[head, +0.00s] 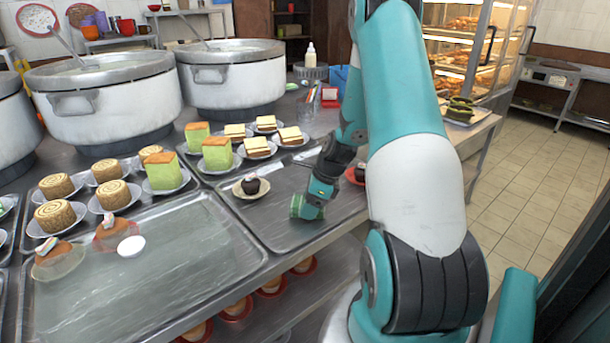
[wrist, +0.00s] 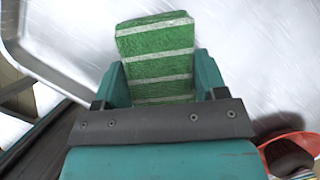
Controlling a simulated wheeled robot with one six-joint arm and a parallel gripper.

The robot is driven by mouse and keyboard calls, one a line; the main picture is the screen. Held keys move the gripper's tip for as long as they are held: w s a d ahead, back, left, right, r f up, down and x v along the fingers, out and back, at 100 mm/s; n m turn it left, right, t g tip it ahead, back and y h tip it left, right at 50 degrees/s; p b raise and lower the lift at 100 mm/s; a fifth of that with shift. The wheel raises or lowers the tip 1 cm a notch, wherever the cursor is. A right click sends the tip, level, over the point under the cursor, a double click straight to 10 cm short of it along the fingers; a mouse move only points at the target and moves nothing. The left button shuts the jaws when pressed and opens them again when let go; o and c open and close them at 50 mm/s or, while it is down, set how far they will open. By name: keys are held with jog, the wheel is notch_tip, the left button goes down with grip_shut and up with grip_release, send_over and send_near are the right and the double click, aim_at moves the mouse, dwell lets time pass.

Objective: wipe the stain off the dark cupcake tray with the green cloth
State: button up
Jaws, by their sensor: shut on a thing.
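My gripper (head: 310,203) is shut on the green cloth (head: 299,208), low over the right part of the metal tray (head: 268,222) that holds the dark cupcake (head: 251,184). The cupcake sits on a small plate, left of the gripper. In the wrist view the cloth (wrist: 157,42) is a green block with white stripes, held between the teal fingers (wrist: 160,82). The shiny tray (wrist: 248,45) lies beneath it. I cannot tell whether the cloth touches the tray. No stain is clear on the visible tray surface; the cloth and gripper hide part of it.
A red dish (head: 355,173) with something dark is right of my gripper; it also shows in the wrist view (wrist: 292,150). Plated cakes (head: 217,152) stand behind. Another tray (head: 150,285) is left, with a white round piece (head: 131,246). Large pots (head: 230,78) stand at the back.

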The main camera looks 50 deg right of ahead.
jog(key=shift+a, duration=0.5)
jog(key=shift+w+a+r+p, duration=0.1)
jog(key=shift+r+p, duration=0.25)
jog(key=shift+p, duration=0.25)
notch_tip(320, 180, up, 2)
jog(key=shift+r+p, duration=0.1)
jog(key=shift+p, duration=0.35)
jog(key=shift+r+p, duration=0.25)
jog(key=shift+p, duration=0.1)
notch_tip(320, 180, up, 5)
jog(key=p, duration=0.5)
jog(key=shift+f, duration=0.1)
jog(key=shift+f, duration=0.1)
